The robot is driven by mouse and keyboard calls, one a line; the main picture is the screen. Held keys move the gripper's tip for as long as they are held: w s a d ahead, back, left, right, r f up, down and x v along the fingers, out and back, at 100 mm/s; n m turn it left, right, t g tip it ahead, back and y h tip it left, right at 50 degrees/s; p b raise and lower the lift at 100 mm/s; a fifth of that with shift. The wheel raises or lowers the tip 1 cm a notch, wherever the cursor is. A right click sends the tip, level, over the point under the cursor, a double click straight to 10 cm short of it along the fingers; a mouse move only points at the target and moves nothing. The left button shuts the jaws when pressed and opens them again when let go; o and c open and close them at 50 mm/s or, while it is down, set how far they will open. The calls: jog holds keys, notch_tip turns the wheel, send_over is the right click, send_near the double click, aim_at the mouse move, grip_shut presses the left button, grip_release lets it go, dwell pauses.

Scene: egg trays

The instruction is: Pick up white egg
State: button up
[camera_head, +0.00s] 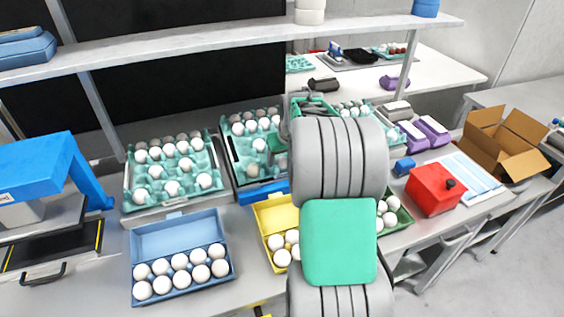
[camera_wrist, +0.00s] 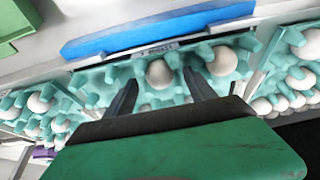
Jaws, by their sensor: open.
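In the wrist view, a white egg (camera_wrist: 159,73) sits in a teal egg tray (camera_wrist: 95,97), between the two dark fingers of my gripper (camera_wrist: 160,80). The fingers are apart and the gripper is open; I cannot tell whether they touch the egg. Another egg (camera_wrist: 222,60) sits in the tray just right of the right finger. In the head view, white eggs (camera_head: 259,145) stand in the middle teal tray (camera_head: 229,151). My arm hides the fingertips and part of that tray there.
Another teal tray of eggs (camera_head: 128,190) stands to the left. A blue carton (camera_head: 180,240), a yellow carton (camera_head: 262,222) and a green carton (camera_head: 402,213) hold eggs in front. A red box (camera_head: 432,190) and an open cardboard box (camera_head: 507,140) stand right. A shelf (camera_head: 200,42) runs above.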

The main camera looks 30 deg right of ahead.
jog(key=shift+w+f, duration=0.3)
jog(key=shift+f, duration=0.2)
jog(key=shift+c, duration=0.3)
jog(key=c, duration=0.7)
jog(key=shift+r, duration=0.1)
